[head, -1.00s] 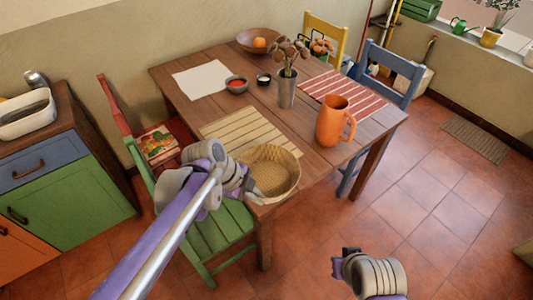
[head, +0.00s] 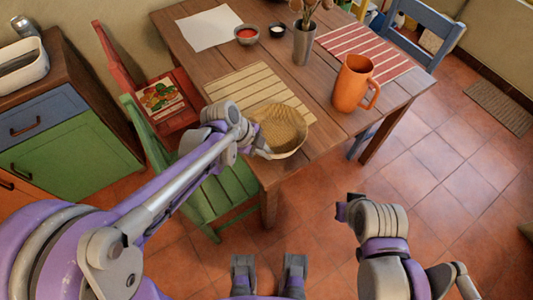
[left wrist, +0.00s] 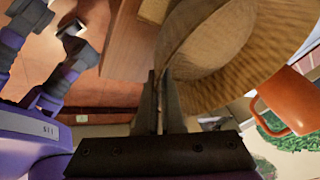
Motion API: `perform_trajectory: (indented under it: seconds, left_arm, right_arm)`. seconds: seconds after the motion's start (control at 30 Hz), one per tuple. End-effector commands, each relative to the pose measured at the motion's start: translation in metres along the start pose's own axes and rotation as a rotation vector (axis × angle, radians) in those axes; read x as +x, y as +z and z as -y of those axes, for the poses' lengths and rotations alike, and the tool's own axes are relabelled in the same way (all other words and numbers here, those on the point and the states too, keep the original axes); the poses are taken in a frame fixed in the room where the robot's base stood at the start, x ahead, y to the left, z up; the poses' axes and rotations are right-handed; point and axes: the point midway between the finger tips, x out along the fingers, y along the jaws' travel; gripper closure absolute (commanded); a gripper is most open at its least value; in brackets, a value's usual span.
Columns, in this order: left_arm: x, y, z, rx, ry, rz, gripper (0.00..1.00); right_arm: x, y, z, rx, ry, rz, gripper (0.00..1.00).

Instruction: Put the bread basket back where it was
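The bread basket (head: 283,128) is a round tan woven bowl. It is at the front of the wooden table (head: 325,142), by the right end of the striped yellow placemat (head: 250,92). I cannot tell whether it rests on the table or hangs just above it. My left gripper (head: 262,150) is at its near left rim. In the left wrist view the fingers (left wrist: 160,95) are close together with the rim of the basket (left wrist: 225,75) pinched between them. My right gripper (head: 345,205) is away from the table over the floor, its fingers too small to read.
An orange pitcher (head: 354,85) stands right of the basket. A metal vase (head: 303,42), a red-filled bowl (head: 246,35) and a red striped mat (head: 368,52) are farther back. A green chair (head: 225,190) and a red chair (head: 178,100) stand at the left.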

Motion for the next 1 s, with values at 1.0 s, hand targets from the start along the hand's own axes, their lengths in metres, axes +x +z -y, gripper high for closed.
perform_trajectory:
  seconds: [1.0]
  left_arm:
    - [0.0114, 0.0048, -0.0036, 0.0, 0.0, 0.0, 0.66]
  right_arm:
    - [0.0008, 0.0005, 0.0, 0.0, 0.0, 0.0, 1.0]
